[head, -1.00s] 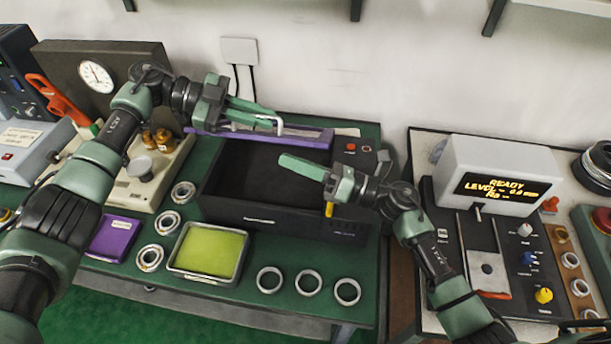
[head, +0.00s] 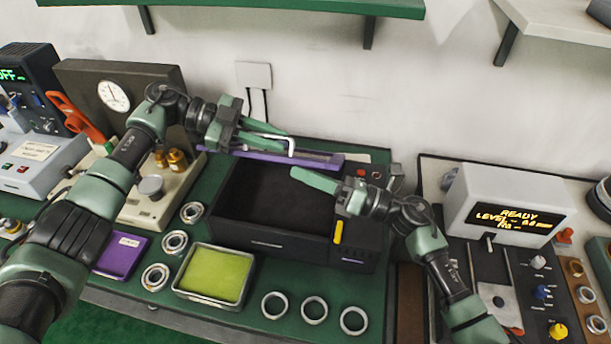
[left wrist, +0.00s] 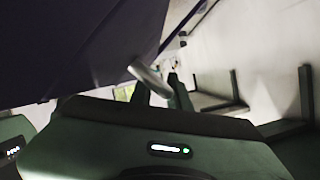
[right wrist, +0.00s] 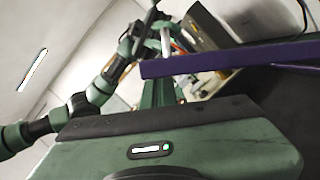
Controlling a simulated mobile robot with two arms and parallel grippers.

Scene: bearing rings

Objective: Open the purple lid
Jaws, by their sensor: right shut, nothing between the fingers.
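The purple lid (head: 325,162) stands raised at the back edge of the black box (head: 265,240), seen nearly edge-on; the dark inside of the box shows. It is a purple slab in the right wrist view (right wrist: 225,57) and a dark panel in the left wrist view (left wrist: 70,50). A pale bent handle (left wrist: 150,79) is by the lid. My left gripper (head: 288,142) is at this handle, its fingers a little apart with the bar between them; a firm grip is not visible. My right gripper (head: 297,174) is shut and empty above the box's right part.
A tray with a yellow-green pad (head: 215,274) and several metal rings (head: 314,309) lie in front of the box. A purple labelled block (head: 121,255) is at left. A gauge stand (head: 112,95) is behind my left arm. A display unit (head: 505,205) stands right.

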